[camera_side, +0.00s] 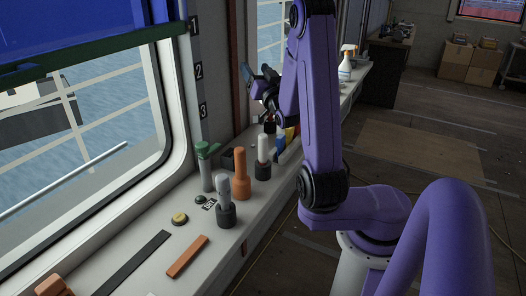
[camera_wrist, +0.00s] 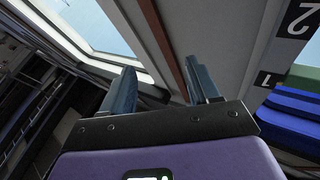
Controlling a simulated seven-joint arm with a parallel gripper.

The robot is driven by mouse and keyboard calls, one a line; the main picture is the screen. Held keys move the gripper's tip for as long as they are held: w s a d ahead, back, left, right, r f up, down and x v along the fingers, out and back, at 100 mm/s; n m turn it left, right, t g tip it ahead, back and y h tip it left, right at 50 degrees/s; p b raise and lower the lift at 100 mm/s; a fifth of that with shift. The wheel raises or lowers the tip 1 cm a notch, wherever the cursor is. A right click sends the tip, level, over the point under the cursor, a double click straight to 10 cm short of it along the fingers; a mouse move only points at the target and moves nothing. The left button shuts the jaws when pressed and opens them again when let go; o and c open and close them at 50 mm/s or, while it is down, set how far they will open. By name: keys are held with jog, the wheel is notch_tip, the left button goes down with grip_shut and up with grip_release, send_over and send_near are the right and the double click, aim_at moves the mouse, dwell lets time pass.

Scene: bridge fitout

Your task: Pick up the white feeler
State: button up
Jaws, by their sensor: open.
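A white upright cylinder on a black base (camera_side: 263,146) stands on the window ledge in the side view. It is the closest match I see to the white feeler, but I cannot be sure. My gripper (camera_side: 262,82) is raised above the ledge, farther back than this piece and clear of it. In the wrist view my gripper (camera_wrist: 163,82) shows two blue-grey fingers spread apart with nothing between them. The wrist view faces the window and wall, so the white piece is not seen there.
Close by on the ledge (camera_side: 105,254) stand an orange cylinder (camera_side: 241,186), a grey one on a black base (camera_side: 225,207) and a green-topped one (camera_side: 204,168). Flat dark and orange strips lie nearer. A spray bottle (camera_side: 345,68) stands behind. The window is alongside.

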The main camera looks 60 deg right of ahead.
aim_at(264, 143)
jog(key=s+a+f+g, duration=0.1)
jog(key=s+a+f, duration=0.1)
jog(key=f, duration=0.4)
jog(key=s+a+f+g, duration=0.2)
jog(key=f, duration=0.4)
jog(key=s+a+f+g, duration=0.1)
jog(key=s+a+f, duration=0.1)
jog(key=f, duration=0.5)
jog(key=shift+s+a+n+g, duration=0.3)
jog(key=shift+s+a, duration=0.05)
jog(key=shift+a, duration=0.1)
jog(key=shift+f, duration=0.1)
jog(key=shift+x, duration=2.45)
jog(key=shift+f, duration=0.1)
jog(key=c, duration=1.1)
